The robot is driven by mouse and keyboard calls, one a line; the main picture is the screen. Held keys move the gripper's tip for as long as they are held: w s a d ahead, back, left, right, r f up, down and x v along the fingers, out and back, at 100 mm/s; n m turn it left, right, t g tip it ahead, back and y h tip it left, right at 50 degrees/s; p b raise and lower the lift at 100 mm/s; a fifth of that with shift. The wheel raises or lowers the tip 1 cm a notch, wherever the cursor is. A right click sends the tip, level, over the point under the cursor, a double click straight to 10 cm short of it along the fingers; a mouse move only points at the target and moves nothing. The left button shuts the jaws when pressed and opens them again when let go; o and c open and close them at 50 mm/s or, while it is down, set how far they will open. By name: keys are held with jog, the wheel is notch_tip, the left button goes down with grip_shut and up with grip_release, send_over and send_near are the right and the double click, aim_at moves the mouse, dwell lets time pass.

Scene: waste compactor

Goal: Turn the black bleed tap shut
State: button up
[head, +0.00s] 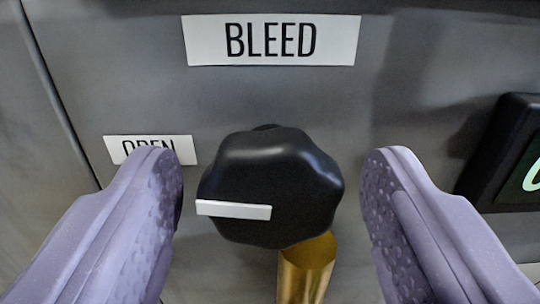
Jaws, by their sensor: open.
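The black bleed tap (285,180) is a lobed knob on a grey panel, in the middle of the view under a white BLEED label (273,40). A white pointer bar (233,210) on the knob points left, roughly level. A white OPEN label (184,150) sits left of the knob, partly hidden by a finger. My gripper (272,180) is open, with one purple finger on each side of the knob. Gaps show between both fingers and the knob; the right gap is a little wider. I cannot tell the depth of the fingertips against the knob.
A brass spout (308,268) comes out below the knob, between my fingers. A black-framed display (508,150) with a lit green face stands out at the right edge. A dark panel seam (55,90) runs down the left. The panel around the knob is otherwise flat.

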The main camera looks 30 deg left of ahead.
jog(key=c, duration=1)
jog(key=shift+m, duration=0.3)
jog(key=m, duration=0.3)
jog(key=shift+b, duration=0.35)
jog(key=m, duration=0.9)
jog(key=shift+s, duration=0.1)
jog(key=shift+m+b, duration=0.3)
jog(key=shift+m, duration=1.7)
